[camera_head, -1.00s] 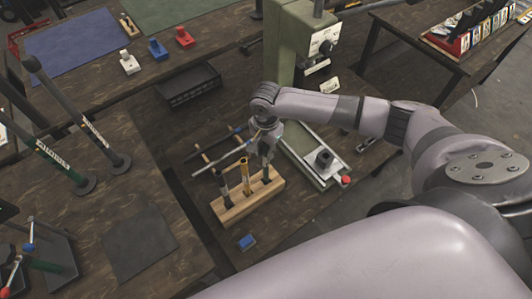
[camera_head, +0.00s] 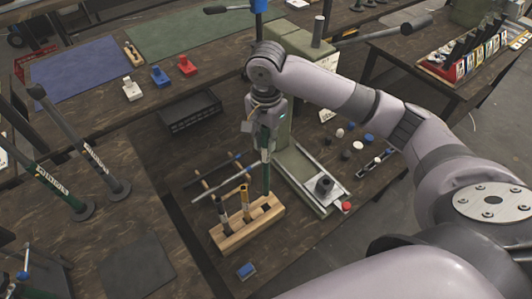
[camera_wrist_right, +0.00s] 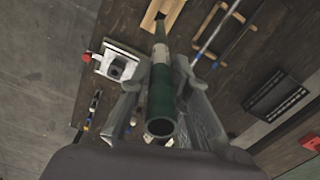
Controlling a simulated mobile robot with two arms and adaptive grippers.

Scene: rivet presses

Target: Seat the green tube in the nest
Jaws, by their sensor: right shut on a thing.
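My right gripper (camera_head: 264,140) is shut on the green tube (camera_head: 265,172), which hangs upright over the wooden block (camera_head: 232,238). In the right wrist view the tube (camera_wrist_right: 161,110) runs away from the camera between the fingers, with its open top end facing me. Its far end looks clear of the block (camera_wrist_right: 172,12). A dark fitting (camera_head: 324,185), apparently the nest, sits on the pale plate of the press to the right of the block; it also shows in the wrist view (camera_wrist_right: 117,67). My left gripper is not in view.
A red button (camera_head: 346,206) is at the plate's front.

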